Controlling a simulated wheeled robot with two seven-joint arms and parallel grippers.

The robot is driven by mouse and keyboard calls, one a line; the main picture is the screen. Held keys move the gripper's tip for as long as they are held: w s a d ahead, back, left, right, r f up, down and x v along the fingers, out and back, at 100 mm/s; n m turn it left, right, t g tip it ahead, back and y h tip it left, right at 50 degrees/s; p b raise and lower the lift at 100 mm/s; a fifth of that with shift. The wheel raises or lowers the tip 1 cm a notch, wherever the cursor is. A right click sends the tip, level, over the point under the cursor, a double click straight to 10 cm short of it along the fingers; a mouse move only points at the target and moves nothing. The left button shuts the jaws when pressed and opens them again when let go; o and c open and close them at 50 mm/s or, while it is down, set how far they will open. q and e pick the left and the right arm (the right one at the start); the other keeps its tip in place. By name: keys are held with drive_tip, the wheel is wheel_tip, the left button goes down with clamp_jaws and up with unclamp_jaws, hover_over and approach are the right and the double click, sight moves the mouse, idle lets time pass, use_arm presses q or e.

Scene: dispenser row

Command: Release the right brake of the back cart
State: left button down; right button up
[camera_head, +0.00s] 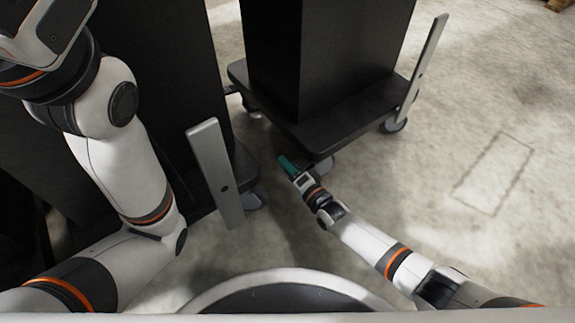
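Two dark carts on casters stand ahead. The farther cart (345,127) is at the upper middle, with a black box body on a flat black base. A grey upright bar (425,68) stands at its right corner, above a caster (393,125). Another caster (322,166) is under its near corner. My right gripper (290,168) is low beside that near caster, by a teal piece at its tip. I cannot tell whether the teal piece is a fingertip or a brake pedal, or whether the gripper touches the cart. My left gripper is out of view.
The nearer cart (165,70) stands at the left, partly behind my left arm, with a grey bar (212,172) and a caster (252,198). A narrow gap separates the carts. The concrete floor (490,120) is clear at the right.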

clamp_jaws()
wheel_tip(320, 180, up, 3)
drive_tip(key=m, duration=0.5)
drive_tip(key=shift+s+a+m+p, duration=0.1)
drive_tip(key=shift+m+p, duration=0.25)
drive_tip(key=shift+m, duration=0.05)
drive_tip(key=shift+o, duration=1.8)
unclamp_jaws()
drive_tip(key=shift+s, duration=0.1)
